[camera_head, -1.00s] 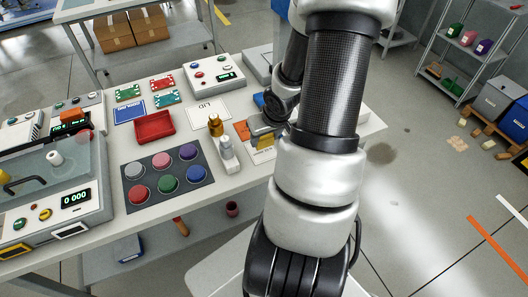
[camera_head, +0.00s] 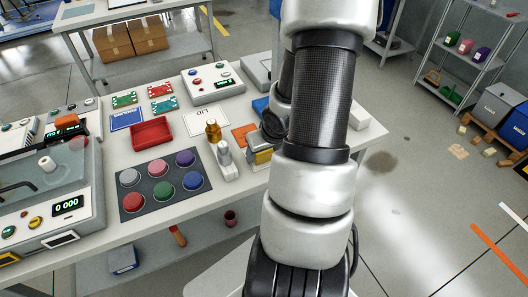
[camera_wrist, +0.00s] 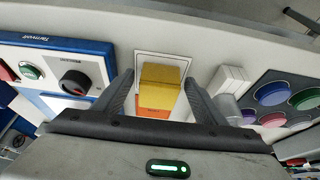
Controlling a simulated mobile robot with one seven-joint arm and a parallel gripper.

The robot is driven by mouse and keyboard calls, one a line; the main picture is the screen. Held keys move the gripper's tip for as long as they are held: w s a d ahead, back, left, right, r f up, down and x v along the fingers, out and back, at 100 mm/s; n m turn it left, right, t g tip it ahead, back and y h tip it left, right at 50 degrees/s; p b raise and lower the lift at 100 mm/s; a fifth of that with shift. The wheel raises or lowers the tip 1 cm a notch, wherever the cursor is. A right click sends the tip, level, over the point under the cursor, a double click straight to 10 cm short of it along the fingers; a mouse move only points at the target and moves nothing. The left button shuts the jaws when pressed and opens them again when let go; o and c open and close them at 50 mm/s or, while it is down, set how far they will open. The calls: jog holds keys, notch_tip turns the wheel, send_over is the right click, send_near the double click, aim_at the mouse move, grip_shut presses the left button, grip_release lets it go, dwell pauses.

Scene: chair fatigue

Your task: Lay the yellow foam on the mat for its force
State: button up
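A yellow block (camera_head: 262,156), which looks like the foam, sits near the right part of the table, partly hidden by my arm. In the wrist view the yellow block (camera_wrist: 163,78) lies over a white bordered card (camera_wrist: 180,57) with an orange strip (camera_wrist: 153,113) below it. My gripper (camera_wrist: 160,80) is open, with its two fingers apart on either side of the block; I cannot tell if either touches it. A dark mat (camera_head: 142,210) holds several coloured discs, among them a red disc (camera_head: 133,202) and a blue disc (camera_head: 192,181).
An amber bottle (camera_head: 213,131) and a white-topped object (camera_head: 225,160) stand left of the block. A red tray (camera_head: 152,135) and a white card (camera_head: 206,121) lie behind. A machine with a display (camera_head: 68,205) fills the left end.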

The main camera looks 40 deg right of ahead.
jog(key=shift+r, duration=0.1)
jog(key=shift+r+p, duration=0.35)
jog(key=shift+r, duration=0.05)
jog(key=p+v, duration=0.7)
jog(key=v, duration=0.4)
jog(key=shift+s+p, duration=0.25)
jog(key=shift+p, duration=0.15)
jog(key=shift+r, duration=0.15)
